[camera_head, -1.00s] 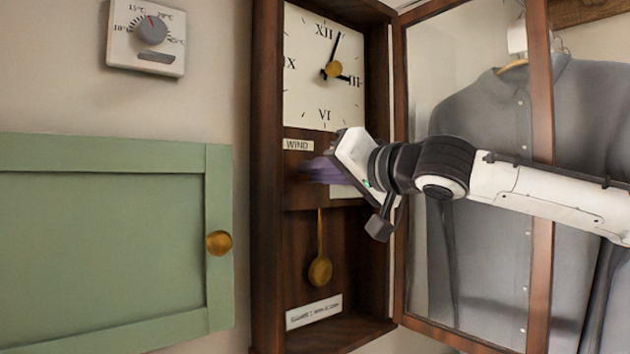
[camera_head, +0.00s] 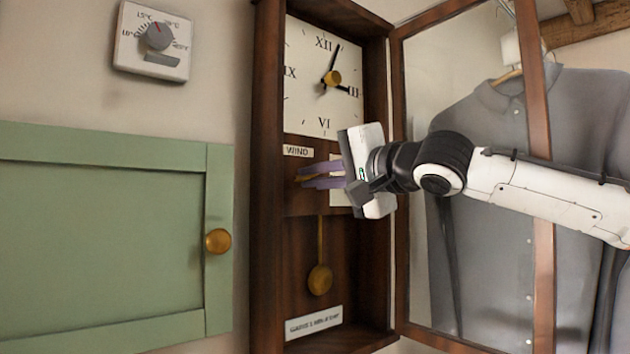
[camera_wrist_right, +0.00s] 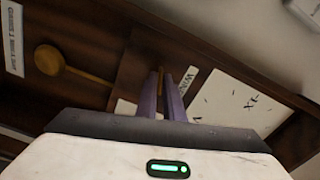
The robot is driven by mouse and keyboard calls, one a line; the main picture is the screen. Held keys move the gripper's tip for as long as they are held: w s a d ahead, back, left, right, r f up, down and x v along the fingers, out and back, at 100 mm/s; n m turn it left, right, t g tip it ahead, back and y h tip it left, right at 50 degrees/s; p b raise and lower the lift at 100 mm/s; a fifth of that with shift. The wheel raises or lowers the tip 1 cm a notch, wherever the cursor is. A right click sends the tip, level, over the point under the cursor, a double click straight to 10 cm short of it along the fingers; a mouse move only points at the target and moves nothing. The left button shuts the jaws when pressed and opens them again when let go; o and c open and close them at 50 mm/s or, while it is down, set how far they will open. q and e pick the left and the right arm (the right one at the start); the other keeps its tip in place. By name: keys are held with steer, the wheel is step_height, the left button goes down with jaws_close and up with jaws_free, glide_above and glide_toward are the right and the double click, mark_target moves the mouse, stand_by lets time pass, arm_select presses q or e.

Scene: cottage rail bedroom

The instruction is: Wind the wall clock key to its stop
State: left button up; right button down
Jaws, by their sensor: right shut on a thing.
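The wall clock (camera_head: 266,220) is a tall dark wood case with its glass door open to the right. Its white dial (camera_head: 310,95) and a "WIND" label (camera_head: 298,151) show above the key. My right gripper (camera_head: 306,177) reaches in from the right, its purple fingers shut on the brass winding key (camera_head: 298,178), mostly hidden between them. In the wrist view a thin strip of the key (camera_wrist_right: 162,77) shows between the fingertips, beside the label. My left gripper is out of view.
The open glass door (camera_head: 540,200) stands right of the case, behind my right arm. The brass pendulum (camera_head: 320,279) hangs below the key. A green cupboard door (camera_head: 100,250) and a thermostat (camera_head: 153,41) are at the left. A grey shirt (camera_head: 490,250) hangs behind the glass.

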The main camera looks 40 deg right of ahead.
steer(key=shift+m, duration=0.5)
stand_by(0.4)
stand_by(0.9)
steer(key=c, duration=2)
jaws_free()
steer(key=s, duration=0.7)
steer(key=s+d+b, duration=0.1)
steer(key=s, duration=0.2)
steer(key=shift+s, duration=0.2)
